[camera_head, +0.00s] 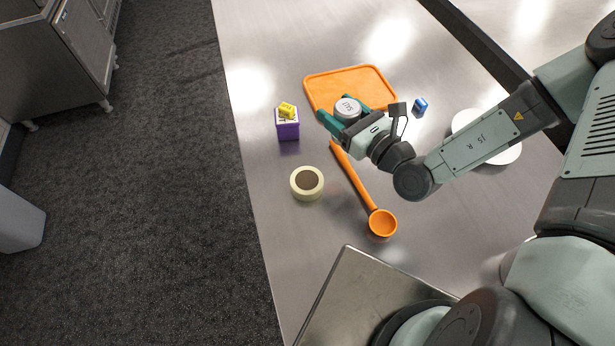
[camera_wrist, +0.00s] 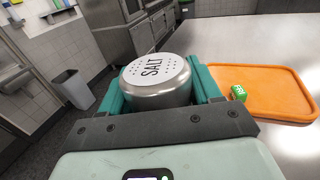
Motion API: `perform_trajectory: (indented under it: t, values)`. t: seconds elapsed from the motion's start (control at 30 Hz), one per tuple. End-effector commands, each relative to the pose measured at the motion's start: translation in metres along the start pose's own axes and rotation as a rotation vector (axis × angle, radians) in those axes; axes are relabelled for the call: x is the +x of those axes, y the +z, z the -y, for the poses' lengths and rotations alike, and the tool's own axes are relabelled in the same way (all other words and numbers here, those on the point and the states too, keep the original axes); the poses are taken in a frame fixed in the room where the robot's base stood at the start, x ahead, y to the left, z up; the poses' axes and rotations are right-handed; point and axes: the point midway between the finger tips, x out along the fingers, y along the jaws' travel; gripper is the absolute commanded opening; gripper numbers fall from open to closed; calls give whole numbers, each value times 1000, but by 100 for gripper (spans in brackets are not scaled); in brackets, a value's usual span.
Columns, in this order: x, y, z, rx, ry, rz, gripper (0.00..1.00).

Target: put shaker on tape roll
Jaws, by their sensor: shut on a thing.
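The shaker (camera_head: 347,107) is silver with a white top marked SALT. It also shows upright in the wrist view (camera_wrist: 156,80). My gripper (camera_head: 345,112) is shut on the shaker, with a teal finger on each side of it. In the head view it is over the near edge of the orange tray; its exact height is hard to tell. The tape roll (camera_head: 297,184) is a pale yellow ring lying flat on the metal table, below and left of my gripper and apart from it. Nothing rests on it. The shaker's lower part is hidden.
A purple box (camera_head: 288,130) with a yellow block (camera_head: 287,110) on it stands left of my gripper. An orange ladle (camera_head: 381,222) lies right of the tape roll. The orange tray (camera_head: 322,80), a blue block (camera_head: 420,105) and a white plate (camera_head: 508,155) are nearby.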

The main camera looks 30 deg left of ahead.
Motion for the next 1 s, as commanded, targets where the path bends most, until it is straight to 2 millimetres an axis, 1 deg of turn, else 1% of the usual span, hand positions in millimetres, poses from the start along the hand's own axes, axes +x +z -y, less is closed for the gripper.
perform_trajectory:
  t: [0.03,0.1,0.2,0.3,0.37,0.47,0.5,0.63,0.7,0.87,1.0]
  values:
    - [3,4,-24,4,45,3,26]
    - [4,10,-51,1,95,6,26]
    - [4,16,-80,-2,149,11,26]
    - [2,20,-97,-5,183,15,26]
    - [2,18,-102,-5,193,16,26]
    - [2,4,-106,-4,200,17,26]
    - [2,-4,-106,-3,199,16,26]
    - [2,-27,-106,-4,199,17,26]
    - [2,-36,-106,-6,199,18,26]
    - [3,-47,-105,-6,198,18,26]
    - [3,-66,-105,-6,198,17,26]
